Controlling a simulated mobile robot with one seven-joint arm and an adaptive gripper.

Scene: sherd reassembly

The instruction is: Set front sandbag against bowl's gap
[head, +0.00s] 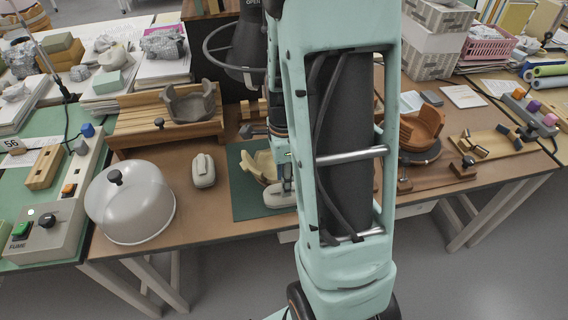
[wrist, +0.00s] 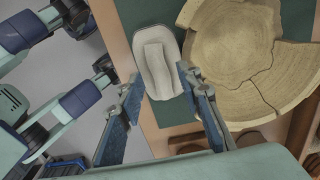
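The cream bowl (head: 262,165), partly hidden by my arm, stands on the green mat (head: 243,207). In the wrist view the bowl (wrist: 235,45) shows cracks between its sherds; I cannot make out its gap clearly. The pale front sandbag (head: 279,196) lies by the mat's front edge. In the wrist view this sandbag (wrist: 157,62), with its raised ridge, lies close beside the bowl's left side; I cannot tell if they touch. My gripper (wrist: 159,80) is open above the sandbag, one finger on each side of its ridge.
Another sandbag (head: 203,170) lies left of the mat, beside a clear domed cover (head: 131,201). A wooden rack (head: 166,117) with a grey vessel (head: 190,103) stands behind. An orange-brown vessel (head: 421,128) stands right of my arm. The table's front edge is close to the sandbag.

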